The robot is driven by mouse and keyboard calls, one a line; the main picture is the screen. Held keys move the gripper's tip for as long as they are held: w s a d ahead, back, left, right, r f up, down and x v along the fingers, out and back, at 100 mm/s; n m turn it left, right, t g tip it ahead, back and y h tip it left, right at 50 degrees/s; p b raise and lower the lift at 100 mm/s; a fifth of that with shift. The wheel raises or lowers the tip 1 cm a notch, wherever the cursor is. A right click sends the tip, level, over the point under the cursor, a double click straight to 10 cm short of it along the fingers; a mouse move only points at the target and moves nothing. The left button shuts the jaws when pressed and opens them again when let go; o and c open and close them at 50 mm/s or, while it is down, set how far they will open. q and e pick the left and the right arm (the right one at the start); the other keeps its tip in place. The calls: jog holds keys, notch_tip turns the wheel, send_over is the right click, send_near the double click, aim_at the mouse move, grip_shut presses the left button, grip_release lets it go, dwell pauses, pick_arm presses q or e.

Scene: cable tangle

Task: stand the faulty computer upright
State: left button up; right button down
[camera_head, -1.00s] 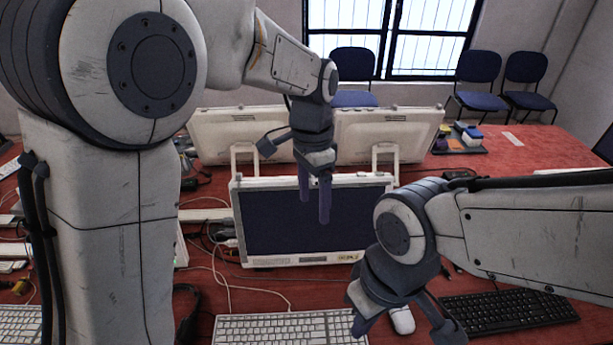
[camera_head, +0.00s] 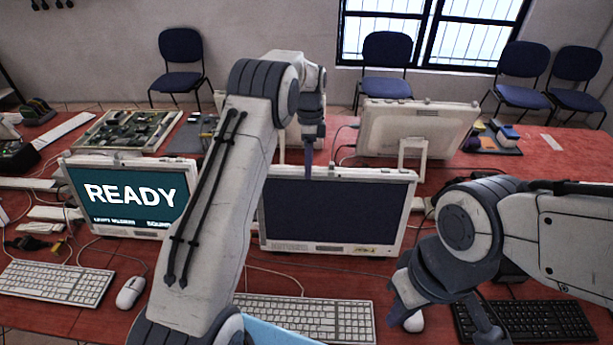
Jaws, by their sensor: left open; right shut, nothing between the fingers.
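A computer with a dark, blank screen (camera_head: 335,212) stands upright in the middle of the table, facing me. Another computer (camera_head: 130,195) at left is lit and reads READY. No label shows which one is faulty. My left gripper (camera_head: 308,165) is open and points down at the top edge of the dark computer, left of its middle. Whether it touches the edge cannot be told. My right gripper (camera_head: 397,308) is shut and empty, low in front of the dark computer's right side, near a mouse (camera_head: 414,321).
White keyboards (camera_head: 58,283) and a black keyboard (camera_head: 540,320) lie along the front. Another computer (camera_head: 418,130) stands behind, its back to me. A board of parts (camera_head: 125,130) lies at back left. Loose cables cross the red table.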

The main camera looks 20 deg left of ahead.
pick_arm(q)
jog(key=shift+p+x, duration=0.75)
jog(key=shift+x, duration=1.95)
grip_shut()
jog(key=shift+s, duration=0.1)
